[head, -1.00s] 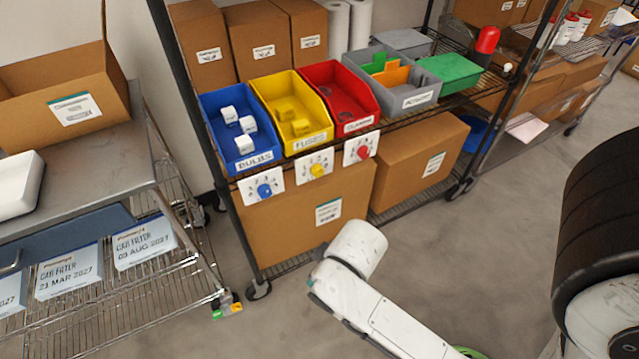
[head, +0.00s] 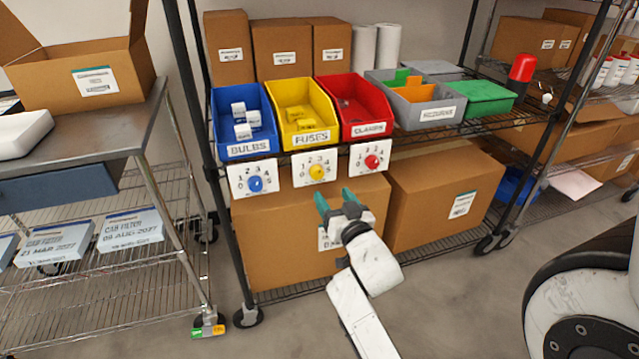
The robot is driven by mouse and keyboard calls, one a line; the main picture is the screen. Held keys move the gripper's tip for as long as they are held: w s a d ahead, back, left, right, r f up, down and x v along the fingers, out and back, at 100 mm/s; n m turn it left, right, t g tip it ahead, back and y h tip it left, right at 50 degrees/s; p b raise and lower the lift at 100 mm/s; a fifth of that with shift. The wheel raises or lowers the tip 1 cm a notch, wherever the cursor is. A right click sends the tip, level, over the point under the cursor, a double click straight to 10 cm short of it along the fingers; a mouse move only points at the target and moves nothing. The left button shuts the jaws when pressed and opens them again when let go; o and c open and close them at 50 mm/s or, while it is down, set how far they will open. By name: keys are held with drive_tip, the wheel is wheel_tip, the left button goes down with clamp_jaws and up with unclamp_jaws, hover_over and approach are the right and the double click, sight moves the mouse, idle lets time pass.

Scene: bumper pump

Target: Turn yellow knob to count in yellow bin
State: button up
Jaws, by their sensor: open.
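The yellow knob (head: 317,172) sits on a white dial card with numbers, on the shelf edge below the yellow bin (head: 293,92). The yellow bin is labelled FUSES and holds a few yellow blocks (head: 302,121), partly overlapping, so I cannot tell their number. My gripper (head: 336,196), with teal fingers, is open and empty. It shows just below and slightly right of the yellow knob's card, apart from the knob as far as I can tell. The knob's exact pointer setting is too small to read.
A blue knob (head: 256,184) under the blue bin (head: 240,146) and a red knob (head: 372,162) under the red bin (head: 372,127) flank the yellow one. Cardboard boxes (head: 275,235) fill the lower shelf behind my gripper. A steel cart (head: 110,135) stands at the left.

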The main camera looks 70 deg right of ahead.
sight(318, 175)
drive_tip(key=x, duration=0.9)
drive_tip(key=shift+w+d, duration=0.1)
drive_tip(key=shift+w, duration=0.05)
drive_tip(key=shift+c, duration=0.4)
drive_tip(key=c, duration=1)
drive_tip(key=shift+o, duration=0.2)
drive_tip(key=shift+n, duration=0.3)
drive_tip(key=n+p, duration=0.1)
drive_tip(key=n, duration=0.2)
drive_tip(key=shift+w+r, duration=0.1)
drive_tip(key=shift+n+p, duration=0.65)
drive_tip(key=shift+n, duration=1.45)
